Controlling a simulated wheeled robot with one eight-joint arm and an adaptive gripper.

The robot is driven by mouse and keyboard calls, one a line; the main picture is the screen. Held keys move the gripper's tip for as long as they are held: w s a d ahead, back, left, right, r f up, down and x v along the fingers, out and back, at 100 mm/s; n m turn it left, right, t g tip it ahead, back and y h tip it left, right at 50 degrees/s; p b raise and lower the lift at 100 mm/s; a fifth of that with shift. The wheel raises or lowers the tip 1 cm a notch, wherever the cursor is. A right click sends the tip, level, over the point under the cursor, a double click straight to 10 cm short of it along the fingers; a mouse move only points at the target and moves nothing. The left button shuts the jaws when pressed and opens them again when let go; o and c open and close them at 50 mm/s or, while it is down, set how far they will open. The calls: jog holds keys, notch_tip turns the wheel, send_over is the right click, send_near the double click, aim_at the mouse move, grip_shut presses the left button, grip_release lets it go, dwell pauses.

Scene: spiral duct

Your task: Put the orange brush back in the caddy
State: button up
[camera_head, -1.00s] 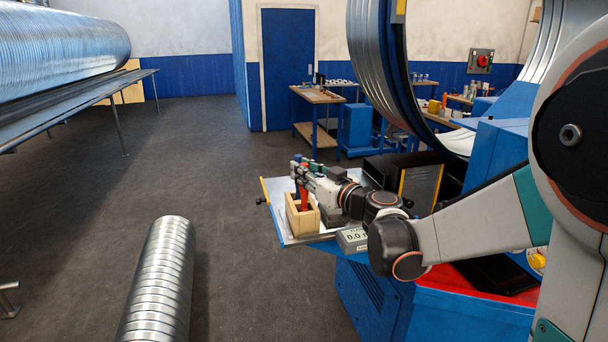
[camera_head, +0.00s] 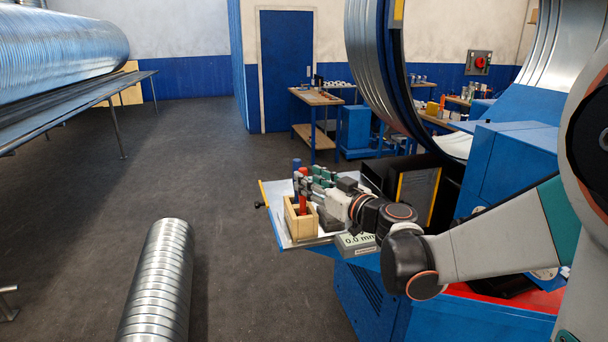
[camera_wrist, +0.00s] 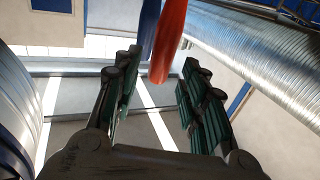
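The wooden caddy (camera_head: 300,225) stands on a light board at the left end of the blue machine. An orange-red handle (camera_head: 302,203) stands upright in it, with a blue-topped one (camera_head: 296,166) behind. I cannot tell for sure that the orange-red one is the brush. My gripper (camera_head: 312,179) is just above and right of the caddy, close to these handles. The orange-red handle (camera_wrist: 168,40) and blue handle (camera_wrist: 148,25) show beyond the fingertips.
A gauge reading 0.0 mm (camera_head: 358,243) sits beside the caddy under my wrist. A dark box (camera_head: 412,190) stands behind my arm. A large metal duct ring (camera_head: 378,80) rises at the back. A spiral duct (camera_head: 158,285) is left of the machine, with open floor around it.

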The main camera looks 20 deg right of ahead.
jog(key=p+v, duration=0.1)
jog(key=v, duration=0.7)
jog(key=shift+s, duration=0.15)
